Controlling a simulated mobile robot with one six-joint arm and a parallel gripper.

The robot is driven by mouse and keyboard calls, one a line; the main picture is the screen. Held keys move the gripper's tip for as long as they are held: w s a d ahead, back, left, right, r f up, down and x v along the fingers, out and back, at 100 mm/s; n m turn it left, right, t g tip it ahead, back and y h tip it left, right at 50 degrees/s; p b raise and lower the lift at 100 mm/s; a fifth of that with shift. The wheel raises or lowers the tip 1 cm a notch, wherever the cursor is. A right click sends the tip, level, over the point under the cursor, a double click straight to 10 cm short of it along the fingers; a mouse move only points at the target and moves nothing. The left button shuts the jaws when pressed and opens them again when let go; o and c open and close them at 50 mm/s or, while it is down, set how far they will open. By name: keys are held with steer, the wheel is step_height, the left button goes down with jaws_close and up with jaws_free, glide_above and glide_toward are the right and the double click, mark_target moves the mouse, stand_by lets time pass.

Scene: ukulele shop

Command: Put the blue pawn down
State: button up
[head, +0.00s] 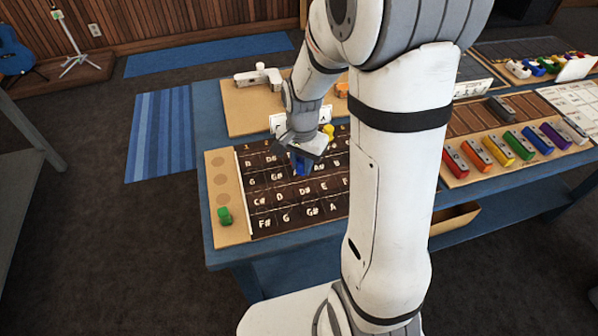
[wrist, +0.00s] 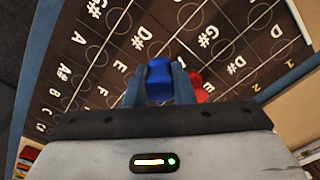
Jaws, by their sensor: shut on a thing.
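The blue pawn (wrist: 159,80) is held between the two fingers of my gripper (wrist: 160,84) in the wrist view. In the head view the blue pawn (head: 301,163) shows just under my gripper (head: 300,152), over the upper middle of the dark note board (head: 263,187). My gripper is shut on the pawn. I cannot tell whether the pawn's base touches the board. A red piece (wrist: 199,88) stands beside my right finger in the wrist view, partly hidden. A yellow pawn (head: 328,131) stands near the board's back edge.
A green pawn (head: 224,215) stands on the wooden strip (head: 216,186) left of the board. White cards (head: 284,123) with letters stand behind the board. Coloured bars (head: 520,143) lie in a tray at the right. My arm hides the board's right part.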

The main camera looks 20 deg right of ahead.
mark_target(302, 174)
steer(key=shift+s+f, duration=0.1)
steer(key=shift+f, duration=1.8)
steer(key=shift+f, duration=0.2)
steer(key=o, duration=0.9)
steer(key=shift+o, duration=0.2)
